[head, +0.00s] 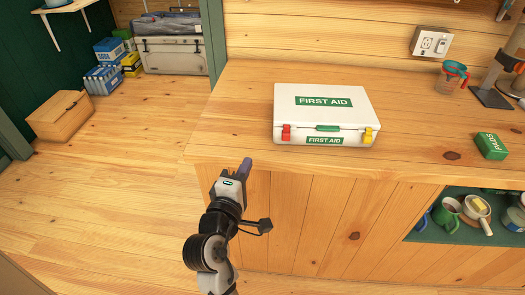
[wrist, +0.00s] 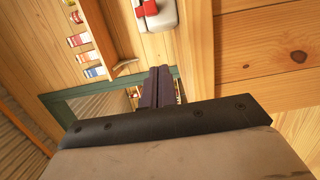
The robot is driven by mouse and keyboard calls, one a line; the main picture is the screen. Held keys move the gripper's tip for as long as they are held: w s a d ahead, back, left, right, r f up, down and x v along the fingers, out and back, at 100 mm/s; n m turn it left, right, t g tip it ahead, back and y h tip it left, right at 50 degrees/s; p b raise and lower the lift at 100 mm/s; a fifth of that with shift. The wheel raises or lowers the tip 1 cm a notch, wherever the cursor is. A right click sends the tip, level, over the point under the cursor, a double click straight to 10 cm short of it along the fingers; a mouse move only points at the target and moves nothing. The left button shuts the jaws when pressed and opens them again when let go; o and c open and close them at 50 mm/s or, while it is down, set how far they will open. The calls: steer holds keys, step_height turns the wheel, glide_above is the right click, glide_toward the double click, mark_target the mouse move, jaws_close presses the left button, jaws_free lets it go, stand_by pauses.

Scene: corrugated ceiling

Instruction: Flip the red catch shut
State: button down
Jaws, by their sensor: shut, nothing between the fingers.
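A white first aid kit (head: 345,100) with its lid down sits on the wooden counter. The red catch (head: 286,132) is on the left of its front face and a yellow catch (head: 369,136) is on the right. The catch is too small to tell whether it is flipped open or shut. My gripper (head: 246,166) is shut and empty, to the lower left of the kit, by the counter's front edge and apart from the catch.
The counter (head: 240,110) is clear left of the kit. An open shelf below holds mugs and a pan (head: 475,207).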

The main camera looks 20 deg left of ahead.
steer(key=p, duration=0.3)
glide_toward(278, 133)
steer(key=w+a, duration=0.2)
steer(key=w, duration=0.1)
steer(key=w+a, duration=0.1)
steer(key=a, duration=0.1)
steer(key=shift+w+a+r, duration=0.1)
steer(key=shift+w+r, duration=0.25)
steer(key=shift+w, duration=0.05)
steer(key=shift+w+d+f+p, duration=0.1)
steer(key=shift+d+p, duration=0.2)
steer(key=shift+d, duration=0.3)
steer(key=shift+w+d+p, duration=0.15)
steer(key=shift+d+p, duration=0.15)
steer(key=shift+d, duration=0.3)
steer(key=shift+w+d+f, duration=0.1)
steer(key=shift+w+d, duration=0.1)
steer(key=shift+d, duration=0.4)
